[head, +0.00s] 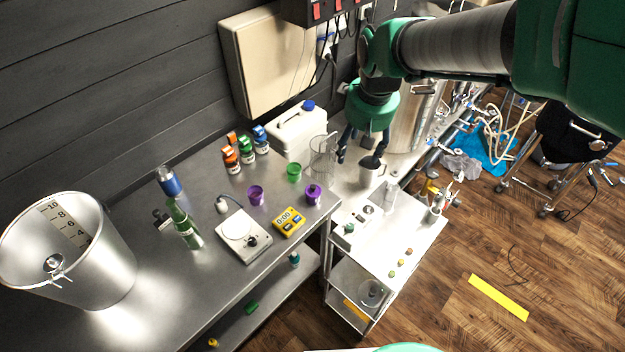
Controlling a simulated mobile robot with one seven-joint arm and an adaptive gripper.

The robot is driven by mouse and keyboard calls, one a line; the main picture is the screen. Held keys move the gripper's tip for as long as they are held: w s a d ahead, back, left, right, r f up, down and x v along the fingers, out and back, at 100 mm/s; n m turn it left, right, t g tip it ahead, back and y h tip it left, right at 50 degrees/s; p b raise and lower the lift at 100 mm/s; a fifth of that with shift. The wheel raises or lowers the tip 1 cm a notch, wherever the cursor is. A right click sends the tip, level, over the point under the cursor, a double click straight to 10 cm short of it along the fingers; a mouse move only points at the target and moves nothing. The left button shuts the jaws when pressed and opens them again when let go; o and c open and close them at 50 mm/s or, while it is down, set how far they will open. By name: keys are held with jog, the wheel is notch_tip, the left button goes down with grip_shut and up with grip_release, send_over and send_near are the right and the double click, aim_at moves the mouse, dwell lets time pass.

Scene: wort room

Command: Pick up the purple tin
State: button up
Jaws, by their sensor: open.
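Two small purple things stand on the steel bench (200,262) in the head view. One purple container (256,195) looks like an open cup. The other purple container (313,194), near the bench's right edge, has a paler top; I cannot tell for sure which is the tin. My gripper (359,160) hangs pointing down, to the right of and beyond both, open with its dark fingers apart. It appears empty. A grey metal cup (369,172) shows just below its right finger; I cannot tell whether they touch.
A green cup (294,172), a clear beaker (322,157) and a yellow timer (288,222) stand close around the purple containers. A scale (243,236), green bottle (184,225) and large steel pot (75,250) are further left. A white cart (395,240) stands at right.

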jog(key=w+a+f+n+g+p, duration=0.1)
jog(key=w+a+f+n, duration=0.2)
jog(key=w+a+f, duration=0.45)
jog(key=n+g+p, duration=0.1)
jog(key=n, duration=0.1)
send_over(313, 193)
jog(key=w, duration=0.2)
notch_tip(313, 193, down, 12)
jog(key=shift+s+r, duration=0.1)
jog(key=shift+s, duration=0.1)
jog(key=shift+d, duration=0.1)
jog(key=shift+f+b, duration=0.3)
jog(key=shift+f, duration=4)
jog(key=shift+s+f, duration=0.15)
jog(key=shift+f, duration=2.45)
